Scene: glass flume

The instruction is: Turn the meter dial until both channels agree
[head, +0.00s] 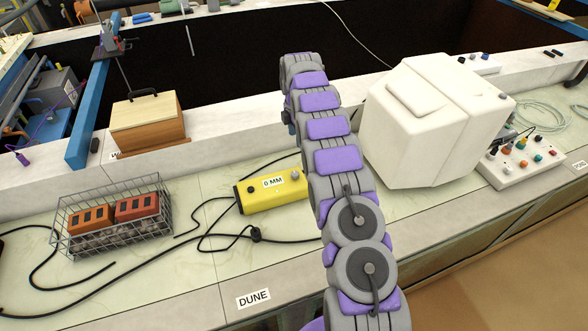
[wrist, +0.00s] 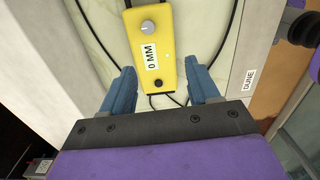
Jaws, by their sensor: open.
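The yellow meter (head: 272,190) lies on the pale bench, left of my arm, with a "0 MM" label on its top. In the wrist view the meter (wrist: 165,62) shows a light grey dial (wrist: 147,26) at its far end and a small black knob (wrist: 160,84) at its near end. The dial also shows in the head view (head: 295,174). My gripper (wrist: 164,88) is open, its two blue fingers on either side of the near end of the meter. It holds nothing. In the head view the fingers are mostly hidden behind my arm.
A wire basket (head: 112,240) with orange blocks stands at left, with black cables on the bench. A wooden box (head: 150,125) stands behind it. A large white case (head: 440,120) and a knobbed panel (head: 520,160) are at right.

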